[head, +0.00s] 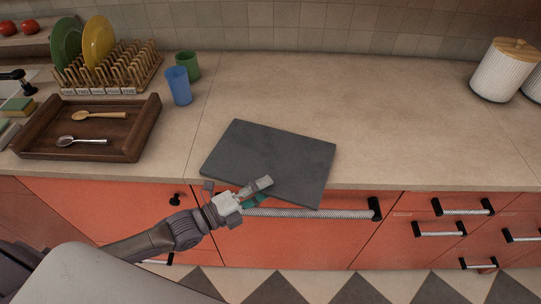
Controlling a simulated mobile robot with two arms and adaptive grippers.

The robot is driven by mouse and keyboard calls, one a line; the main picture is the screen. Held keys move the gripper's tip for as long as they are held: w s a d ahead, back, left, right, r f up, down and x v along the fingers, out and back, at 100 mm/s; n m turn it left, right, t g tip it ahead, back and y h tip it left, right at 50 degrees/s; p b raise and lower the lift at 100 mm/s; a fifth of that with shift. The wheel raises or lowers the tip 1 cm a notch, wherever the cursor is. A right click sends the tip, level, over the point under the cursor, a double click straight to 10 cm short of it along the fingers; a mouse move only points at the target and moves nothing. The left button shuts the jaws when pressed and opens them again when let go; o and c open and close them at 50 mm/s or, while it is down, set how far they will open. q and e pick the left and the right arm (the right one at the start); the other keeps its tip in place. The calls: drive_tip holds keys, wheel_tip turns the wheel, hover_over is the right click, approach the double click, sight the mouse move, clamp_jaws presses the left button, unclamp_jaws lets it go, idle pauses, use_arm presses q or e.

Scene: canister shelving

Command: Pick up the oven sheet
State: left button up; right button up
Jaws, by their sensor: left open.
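The oven sheet is a flat dark grey slab (270,158) lying on the beige counter, with its front right corner reaching past the counter's front edge. My left gripper (262,193) is at the slab's front edge, near its lower left side. Its fingers are open, one light grey finger showing over the edge and a teal part just below. I cannot tell whether the fingers touch the slab. My right gripper is not in the head view.
A wooden tray (143,143) with two spoons, a dish rack (128,66) with plates, a blue cup (179,88) and a green cup (189,66) stand left. White canisters (503,72) stand far right. Orange drawers (330,240) with handles lie below. The counter right of the slab is clear.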

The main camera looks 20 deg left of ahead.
use_arm(q)
drive_tip(key=shift+w+d, duration=0.3)
drive_tip(key=shift+c, duration=0.4)
clamp_jaws()
drive_tip(key=shift+r, duration=0.2)
